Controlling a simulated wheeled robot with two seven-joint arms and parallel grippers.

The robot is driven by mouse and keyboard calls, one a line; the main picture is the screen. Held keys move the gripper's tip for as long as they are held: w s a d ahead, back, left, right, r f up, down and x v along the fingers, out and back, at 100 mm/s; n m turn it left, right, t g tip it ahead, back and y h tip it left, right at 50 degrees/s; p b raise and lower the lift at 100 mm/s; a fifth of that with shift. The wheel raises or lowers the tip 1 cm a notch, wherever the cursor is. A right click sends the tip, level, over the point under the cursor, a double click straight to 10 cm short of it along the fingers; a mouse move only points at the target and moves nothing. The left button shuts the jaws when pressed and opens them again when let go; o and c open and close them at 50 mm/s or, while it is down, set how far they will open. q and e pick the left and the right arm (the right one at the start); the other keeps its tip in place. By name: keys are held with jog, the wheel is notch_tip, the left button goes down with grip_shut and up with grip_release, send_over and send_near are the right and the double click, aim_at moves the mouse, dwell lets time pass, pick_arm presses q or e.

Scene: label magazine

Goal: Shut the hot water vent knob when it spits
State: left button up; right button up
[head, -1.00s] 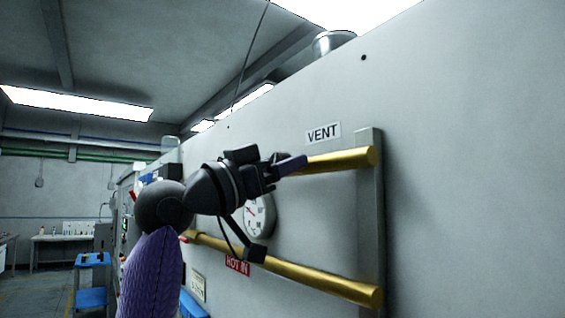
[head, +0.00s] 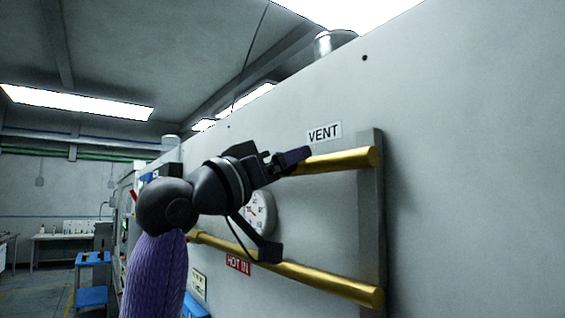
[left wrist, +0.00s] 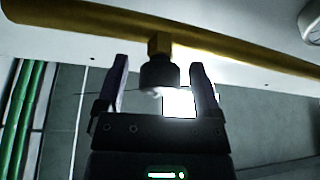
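The vent knob (left wrist: 158,72) is a dark round cap on a short brass stem under the upper brass pipe (left wrist: 215,50) in the left wrist view. My left gripper (left wrist: 158,66) is open, with one finger on each side of the knob and a gap on both sides. A small whitish patch shows at the knob's near end; I cannot tell if it is water, steam or glare. In the head view my left gripper (head: 290,160) is at the left end of the upper pipe (head: 340,160), below the VENT label (head: 324,132), and hides the knob. My right gripper is out of view.
A lower brass pipe (head: 320,281) with a red HOT IN label (head: 237,264) runs below. A round gauge (head: 263,210) on the grey panel (head: 460,150) is partly behind my arm. A blue step stool (head: 92,259) stands far left.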

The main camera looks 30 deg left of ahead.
pick_arm(q)
jog(key=b+v, duration=0.4)
jog(key=v, duration=0.5)
jog(key=shift+s+f+b, duration=0.2)
jog(key=shift+s+b, duration=0.15)
